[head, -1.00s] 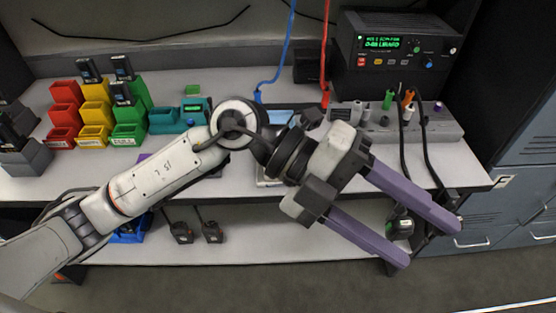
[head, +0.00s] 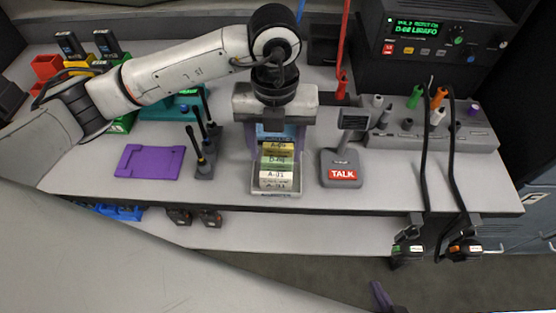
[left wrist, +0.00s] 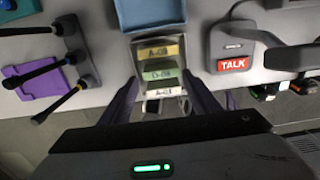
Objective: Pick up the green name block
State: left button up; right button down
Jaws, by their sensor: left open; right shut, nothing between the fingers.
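The green name block (head: 277,161), marked D-08, lies in a small tray (head: 276,193) at the table's front edge. A yellow block (head: 278,148) is behind it and a white block (head: 276,175) is in front. The green block also shows in the left wrist view (left wrist: 160,74). My left gripper (head: 277,130) is over the back of the tray, open. In the left wrist view its purple fingers (left wrist: 162,88) lie on either side of the block row, with nothing held. My right gripper (head: 381,297) shows only a purple finger part at the bottom edge; it is shut and empty.
A grey TALK microphone stand (head: 341,165) is close right of the tray. Black upright microphones (head: 203,150) and a purple plate (head: 150,161) are to the left. A blue tray (left wrist: 150,14) is behind the blocks. Dark cables (head: 427,165) hang over the front right edge.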

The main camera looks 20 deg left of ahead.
aim_at(277, 160)
pick_arm(q)
notch_tip(277, 160, down, 5)
jog(key=shift+w+f+p, duration=0.1)
jog(key=shift+p, duration=0.35)
jog(key=shift+d+f, duration=0.1)
jog(key=shift+f, duration=0.15)
jog(key=c, duration=0.7)
pick_arm(e)
jog(key=shift+w+r, duration=0.4)
jog(key=shift+r, duration=0.3)
